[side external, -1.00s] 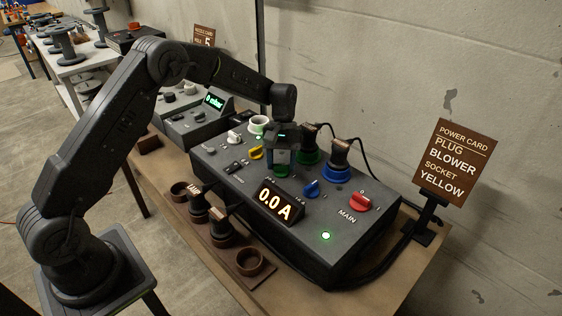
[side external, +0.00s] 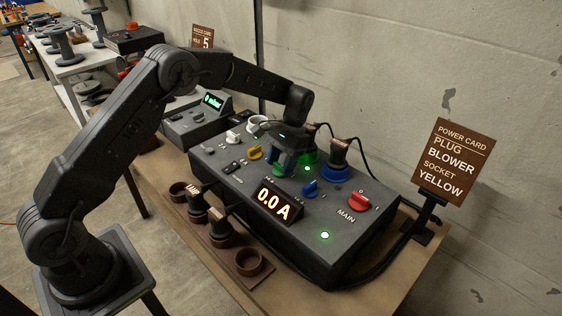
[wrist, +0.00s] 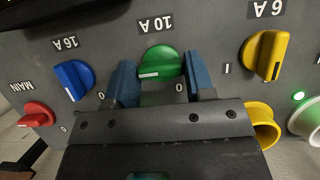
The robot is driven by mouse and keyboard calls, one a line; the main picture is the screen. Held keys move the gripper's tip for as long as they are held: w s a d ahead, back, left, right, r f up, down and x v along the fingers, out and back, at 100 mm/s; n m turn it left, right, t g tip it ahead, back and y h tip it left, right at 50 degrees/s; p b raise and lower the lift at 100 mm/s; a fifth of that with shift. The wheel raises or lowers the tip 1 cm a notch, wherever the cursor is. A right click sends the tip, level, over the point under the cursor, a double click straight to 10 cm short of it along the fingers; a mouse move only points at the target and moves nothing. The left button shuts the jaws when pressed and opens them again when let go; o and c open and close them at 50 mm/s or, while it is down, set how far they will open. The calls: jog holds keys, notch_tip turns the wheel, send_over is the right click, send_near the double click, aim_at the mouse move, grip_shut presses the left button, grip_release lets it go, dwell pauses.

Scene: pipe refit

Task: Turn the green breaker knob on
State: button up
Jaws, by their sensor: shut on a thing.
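The green breaker knob (wrist: 160,64) sits under its "10 A" label in the wrist view. Its white mark (wrist: 149,74) is on its lower left part, away from the "0" printed at its lower right. My gripper (wrist: 160,82) is shut on the knob, with one blue-padded finger on each side. In the side view my gripper (side external: 286,163) is down at the panel (side external: 330,245) and hides most of the knob. A green lamp (side external: 307,168) is lit just right of the gripper.
The blue knob (wrist: 73,80) and red MAIN knob (wrist: 37,114) lie to the left, the yellow knob (wrist: 265,55) to the right. Plugs with cables (side external: 338,150) stand behind the gripper. The current display (side external: 273,203) reads 0.0 A.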

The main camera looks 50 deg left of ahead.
dwell(0.5)
jog(key=o, duration=0.9)
jog(key=shift+r, duration=0.1)
jog(key=shift+v, duration=6.75)
jog(key=shift+r, duration=0.1)
